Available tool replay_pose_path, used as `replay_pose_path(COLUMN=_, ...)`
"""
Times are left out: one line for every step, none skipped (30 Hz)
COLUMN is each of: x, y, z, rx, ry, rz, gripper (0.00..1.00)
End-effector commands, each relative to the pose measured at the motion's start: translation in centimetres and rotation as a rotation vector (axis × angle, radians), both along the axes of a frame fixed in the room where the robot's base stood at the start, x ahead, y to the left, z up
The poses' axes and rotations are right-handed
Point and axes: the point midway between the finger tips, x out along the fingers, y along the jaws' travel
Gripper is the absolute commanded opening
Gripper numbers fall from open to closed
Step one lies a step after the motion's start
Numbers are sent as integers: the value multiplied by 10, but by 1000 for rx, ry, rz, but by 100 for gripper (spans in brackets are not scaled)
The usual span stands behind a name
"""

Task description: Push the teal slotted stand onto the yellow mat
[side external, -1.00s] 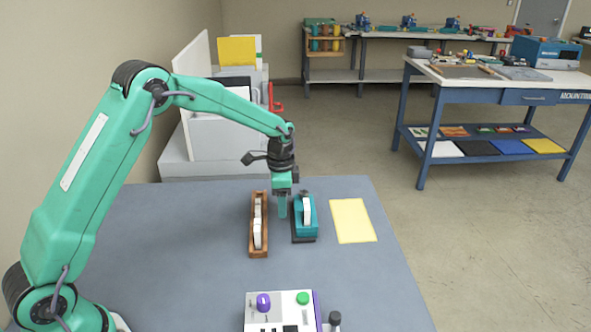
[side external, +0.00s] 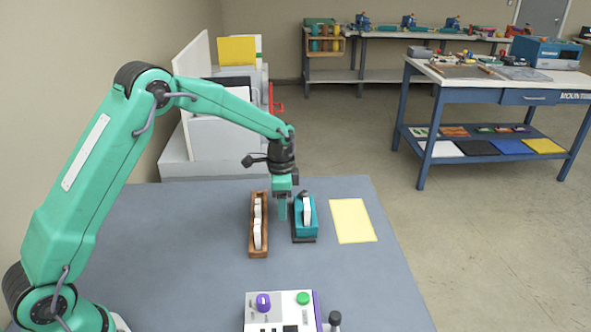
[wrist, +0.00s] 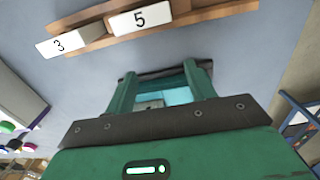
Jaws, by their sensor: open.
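The teal slotted stand (side external: 304,231) stands on the grey-blue table with a white block in its slot and a dark base. The yellow mat (side external: 353,222) lies flat to its right, with a strip of bare table between them. My gripper (side external: 283,212) is down close to the stand's left side, between it and a wooden rack. In the side view I cannot tell whether it touches the stand. In the wrist view my gripper (wrist: 165,72) has its two fingers apart, and part of the teal stand (wrist: 176,93) shows between them, the rest hidden.
The wooden rack (side external: 251,232) with white blocks stands close on the left; it shows in the wrist view (wrist: 200,14) with blocks marked 3 and 5. A control box (side external: 280,312) with purple and green knobs sits at the front. The table's right edge runs beyond the mat.

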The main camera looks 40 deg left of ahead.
Motion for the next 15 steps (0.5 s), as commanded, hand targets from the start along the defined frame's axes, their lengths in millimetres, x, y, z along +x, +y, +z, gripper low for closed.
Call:
replay_pose_path(x=0, y=0, z=-1, rx=-1, ry=1, rz=0, gripper=55)
replay_pose_path(x=0, y=0, z=-2, rx=-1, ry=1, rz=0, gripper=55)
replay_pose_path(x=0, y=0, z=-2, rx=0, ry=0, rz=0, gripper=55)
replay_pose_path(x=0, y=0, z=-3, rx=0, ry=0, rz=0, gripper=55)
replay_pose_path(x=0, y=0, z=-4, rx=0, ry=0, rz=0, gripper=55)
replay_pose_path(x=0, y=0, z=-4, rx=0, ry=0, rz=0, gripper=55)
replay_pose_path(x=0, y=0, z=-5, rx=0, ry=0, rz=0, gripper=55)
replay_pose_path(x=0, y=0, z=-5, rx=0, ry=0, rz=0, gripper=55)
replay_pose_path(x=0, y=0, z=-6, rx=0, ry=0, rz=0, gripper=55)
replay_pose_path(x=0, y=0, z=-6, rx=0, ry=0, rz=0, gripper=55)
replay_pose_path(x=0, y=0, z=-7, rx=0, ry=0, rz=0, gripper=55)
replay_pose_path(x=0, y=0, z=-8, rx=0, ry=0, rz=0, gripper=55)
replay_pose_path(x=0, y=0, z=-8, rx=0, ry=0, rz=0, gripper=55)
replay_pose_path(x=0, y=0, z=-9, rx=0, ry=0, rz=0, gripper=55)
replay_pose_path(x=0, y=0, z=-9, rx=0, ry=0, rz=0, gripper=55)
